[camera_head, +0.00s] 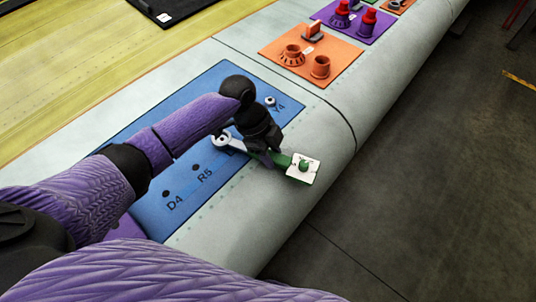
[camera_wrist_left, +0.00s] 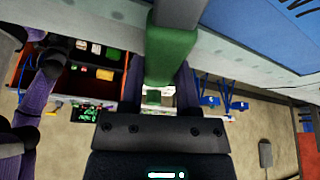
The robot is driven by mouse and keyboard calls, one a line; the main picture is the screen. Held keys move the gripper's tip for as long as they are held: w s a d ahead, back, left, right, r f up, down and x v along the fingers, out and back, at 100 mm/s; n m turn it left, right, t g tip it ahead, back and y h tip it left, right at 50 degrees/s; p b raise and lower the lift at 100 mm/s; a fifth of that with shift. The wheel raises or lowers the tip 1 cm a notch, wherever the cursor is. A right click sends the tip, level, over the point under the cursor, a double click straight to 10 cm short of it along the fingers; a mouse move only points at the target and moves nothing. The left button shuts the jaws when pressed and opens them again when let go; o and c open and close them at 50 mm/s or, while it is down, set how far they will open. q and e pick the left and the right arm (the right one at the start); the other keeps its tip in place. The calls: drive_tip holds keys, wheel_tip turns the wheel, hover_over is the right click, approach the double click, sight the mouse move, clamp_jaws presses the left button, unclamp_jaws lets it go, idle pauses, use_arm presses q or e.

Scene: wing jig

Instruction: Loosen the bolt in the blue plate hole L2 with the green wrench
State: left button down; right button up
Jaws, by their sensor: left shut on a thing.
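The blue plate (camera_head: 150,207) lies on the pale wing surface, with hole labels D4, R5 and Y4 readable. Another label near my gripper is mostly covered, so I cannot read L2 in full. My left gripper (camera_head: 265,155) is shut on the green wrench (camera_head: 283,160). The wrench's grey ring end (camera_head: 222,140) lies over the plate at a hole beside the covered label, with something small inside the ring. The handle's tagged end points right, past the plate's edge. In the left wrist view the green handle (camera_wrist_left: 170,55) is between my fingers. My right gripper is not seen.
A bolt (camera_head: 270,101) stands at Y4, close to my left gripper. An orange plate (camera_head: 340,52) with orange fittings and a purple plate (camera_head: 375,30) with red-topped parts lie farther along the wing. The wing's curved edge drops to a dark floor at right.

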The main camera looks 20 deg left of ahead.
use_arm(q)
drive_tip(key=shift+w+r+n+t+p, duration=0.15)
drive_tip(key=shift+w+n+t+p, duration=0.2)
drive_tip(key=shift+w+n, duration=0.75)
